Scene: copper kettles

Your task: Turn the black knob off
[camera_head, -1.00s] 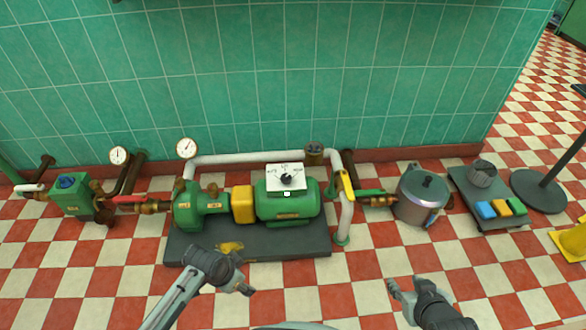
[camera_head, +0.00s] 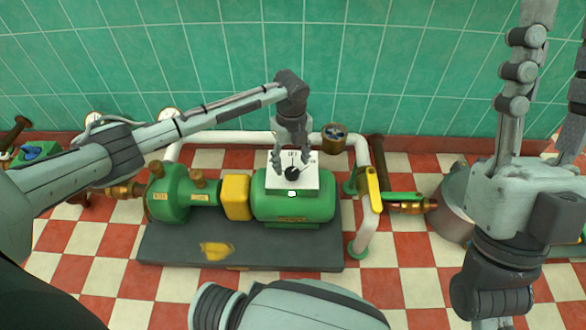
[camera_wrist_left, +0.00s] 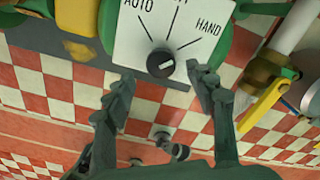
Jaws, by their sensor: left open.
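The black knob (camera_head: 292,173) sits on a white plate (camera_head: 309,183) on top of the green motor (camera_head: 275,208). In the left wrist view the knob (camera_wrist_left: 160,62) shows below lines fanning out to AUTO, a cropped middle label and HAND. I cannot clearly tell where its pointer is set. My left gripper (camera_head: 292,158) is over the plate, pointing down, just behind the knob in the head view. In the left wrist view its open fingers (camera_wrist_left: 163,82) stand either side of the knob, slightly below it, apparently not touching it.
A yellow coupling (camera_head: 236,197) and green pump (camera_head: 176,192) are left of the motor on a dark base (camera_head: 170,250). A white pipe (camera_head: 230,137) runs behind. A yellow-handled valve (camera_head: 372,185) stands to the right. A tiled wall (camera_head: 380,60) is behind.

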